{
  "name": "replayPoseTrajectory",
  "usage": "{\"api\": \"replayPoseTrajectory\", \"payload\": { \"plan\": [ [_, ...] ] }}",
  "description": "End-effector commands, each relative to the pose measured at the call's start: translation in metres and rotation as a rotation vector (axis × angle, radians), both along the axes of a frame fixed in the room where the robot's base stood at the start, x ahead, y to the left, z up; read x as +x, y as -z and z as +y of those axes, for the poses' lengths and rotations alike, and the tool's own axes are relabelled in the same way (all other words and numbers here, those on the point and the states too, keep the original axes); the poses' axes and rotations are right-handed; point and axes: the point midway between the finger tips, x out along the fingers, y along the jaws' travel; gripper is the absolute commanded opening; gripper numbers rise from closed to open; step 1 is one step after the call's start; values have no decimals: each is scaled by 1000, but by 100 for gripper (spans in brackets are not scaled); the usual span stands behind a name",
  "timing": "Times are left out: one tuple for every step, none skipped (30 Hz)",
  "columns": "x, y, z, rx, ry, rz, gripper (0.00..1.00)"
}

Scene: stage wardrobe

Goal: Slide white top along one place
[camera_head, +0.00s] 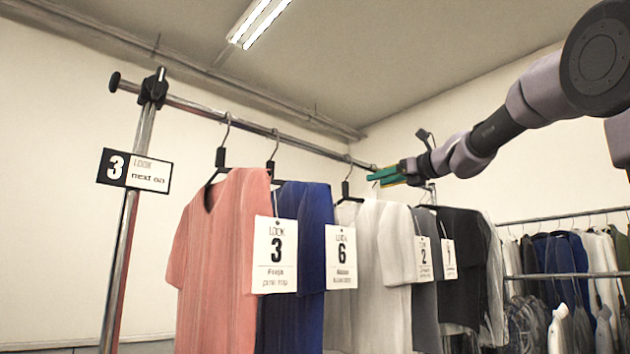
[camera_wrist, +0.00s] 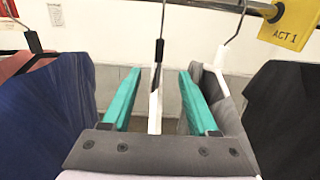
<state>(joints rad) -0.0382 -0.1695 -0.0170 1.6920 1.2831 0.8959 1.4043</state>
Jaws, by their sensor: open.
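The white top (camera_head: 380,235) hangs on the rail between the blue top (camera_head: 305,205) and a grey garment (camera_head: 425,300). Its black hanger (camera_head: 346,187) shows above its shoulder in the head view. My gripper (camera_head: 384,174), with teal fingers, is up at rail height by the white top. In the wrist view my gripper (camera_wrist: 160,73) is open, with one finger on each side of a hanger neck (camera_wrist: 158,52). From the order of the garments this looks like the white top's hanger. The fingers appear apart from it. Most of the top is hidden there by my gripper.
The rail (camera_head: 250,127) carries a salmon top (camera_head: 220,240) at left and black garments (camera_head: 460,260) at right. A grey garment on a white hanger (camera_wrist: 222,75) is close beside the right finger. A yellow ACT 1 tag (camera_wrist: 288,25) hangs at the rail. A second rack (camera_head: 560,275) stands behind.

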Motion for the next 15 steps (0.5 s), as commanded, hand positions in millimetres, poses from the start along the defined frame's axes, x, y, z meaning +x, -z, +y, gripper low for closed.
{"api": "replayPoseTrajectory", "payload": {
  "plan": [
    [3,1,4,0,-2,1,60],
    [5,1,6,0,-2,1,60],
    [7,1,8,0,-2,1,60],
    [9,1,10,-1,-1,1,60],
    [10,0,11,-1,-1,1,60],
    [13,0,13,0,-2,0,60],
    [14,0,15,0,-1,1,60],
    [16,1,16,0,-1,1,60],
    [19,1,19,0,0,1,60],
    [21,1,20,0,0,1,60],
    [22,1,22,0,0,1,60],
    [24,0,24,0,-1,0,60],
    [26,0,26,0,-1,0,60],
    [27,0,28,0,-1,0,60],
    [30,1,30,-1,-1,1,60]
  ]
}}
